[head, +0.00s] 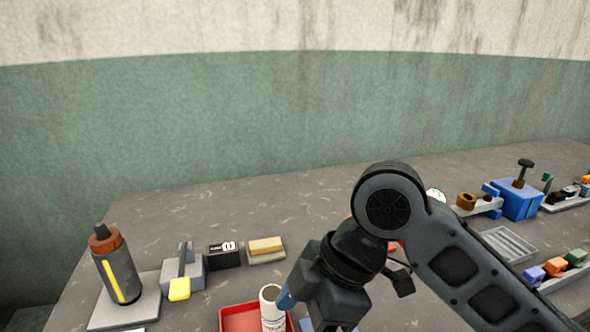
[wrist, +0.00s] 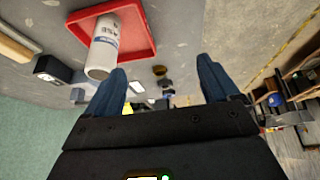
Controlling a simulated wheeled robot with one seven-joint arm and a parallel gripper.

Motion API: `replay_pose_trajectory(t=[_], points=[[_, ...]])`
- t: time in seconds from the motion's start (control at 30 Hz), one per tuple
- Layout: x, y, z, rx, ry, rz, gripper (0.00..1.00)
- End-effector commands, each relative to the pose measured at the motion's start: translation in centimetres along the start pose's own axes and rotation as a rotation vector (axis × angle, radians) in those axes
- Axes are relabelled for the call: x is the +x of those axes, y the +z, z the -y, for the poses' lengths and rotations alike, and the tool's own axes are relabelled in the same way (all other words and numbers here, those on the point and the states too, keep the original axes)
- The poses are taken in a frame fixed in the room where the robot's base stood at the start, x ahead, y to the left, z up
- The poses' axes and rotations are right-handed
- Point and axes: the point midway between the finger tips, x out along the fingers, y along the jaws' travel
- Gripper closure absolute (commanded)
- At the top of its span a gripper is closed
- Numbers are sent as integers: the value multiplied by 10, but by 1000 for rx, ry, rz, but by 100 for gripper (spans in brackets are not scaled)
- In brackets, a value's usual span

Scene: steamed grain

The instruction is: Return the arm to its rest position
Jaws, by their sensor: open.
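My gripper (wrist: 165,85) is open in the wrist view, with its two blue fingers spread apart and nothing between them. In the head view it hangs low on my arm at the bottom middle, and one blue finger (head: 285,297) shows. A white cylinder with printed lettering (head: 271,308) stands in a red tray (head: 236,318) just left of the gripper. In the wrist view the white cylinder (wrist: 103,45) is in the red tray (wrist: 141,22), beyond the left finger. I cannot tell whether the finger touches it.
A dark bottle with an orange top (head: 117,266) stands on a grey plate at left, near a yellow-handled tool (head: 181,284), a black box (head: 223,256) and a tan block (head: 266,246). At right are a blue vise-like device (head: 515,199) and coloured blocks (head: 556,266). The back middle table is clear.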

Motion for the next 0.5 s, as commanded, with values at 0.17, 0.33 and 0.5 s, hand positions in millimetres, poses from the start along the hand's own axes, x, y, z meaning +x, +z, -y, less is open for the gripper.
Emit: replay_pose_trajectory(t=[0.17, 0.33, 0.5], points=[[7, -17, -2, 30, 37, -77, 12], [14, -39, -5, 77, 93, -181, 12], [21, -68, -10, 166, 174, -343, 12]])
